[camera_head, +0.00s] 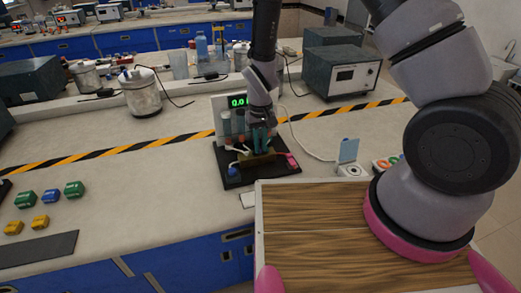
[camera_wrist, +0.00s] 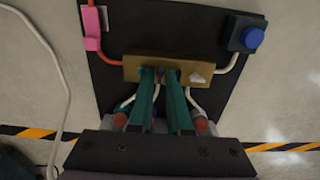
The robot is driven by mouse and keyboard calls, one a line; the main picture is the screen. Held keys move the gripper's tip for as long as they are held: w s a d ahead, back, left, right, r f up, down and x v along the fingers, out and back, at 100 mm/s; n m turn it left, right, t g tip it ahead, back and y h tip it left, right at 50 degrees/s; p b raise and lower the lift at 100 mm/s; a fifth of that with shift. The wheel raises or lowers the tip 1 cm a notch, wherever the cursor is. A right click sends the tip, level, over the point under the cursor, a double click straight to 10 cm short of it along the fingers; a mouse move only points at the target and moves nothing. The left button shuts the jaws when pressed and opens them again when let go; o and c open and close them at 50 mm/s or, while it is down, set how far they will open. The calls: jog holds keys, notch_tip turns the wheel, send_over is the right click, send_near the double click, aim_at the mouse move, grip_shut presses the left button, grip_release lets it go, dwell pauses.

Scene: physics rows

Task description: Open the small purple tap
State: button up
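The small purple tap (camera_wrist: 159,74) shows as a small patch on the brass block (camera_wrist: 180,68) in the wrist view, between my fingertips. My gripper (camera_wrist: 159,82) has its two teal fingers a narrow gap apart, one on each side of the tap. I cannot tell whether they touch it. A small white tap (camera_wrist: 197,78) sits on the same block, just right of the fingers. In the head view my gripper (camera_head: 261,148) points down at the brass block (camera_head: 257,159); the purple tap cannot be made out there.
The black base board (camera_wrist: 120,15) carries a pink part (camera_wrist: 92,30) with a red tube, and a blue knob (camera_wrist: 253,38). A green-digit display (camera_head: 238,101) stands behind my gripper. A wooden-topped surface (camera_head: 330,230) is in front. A white cable lies on the bench.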

jog(key=shift+f, duration=0.2)
jog(key=shift+r, duration=0.3)
dwell(0.3)
grip_shut()
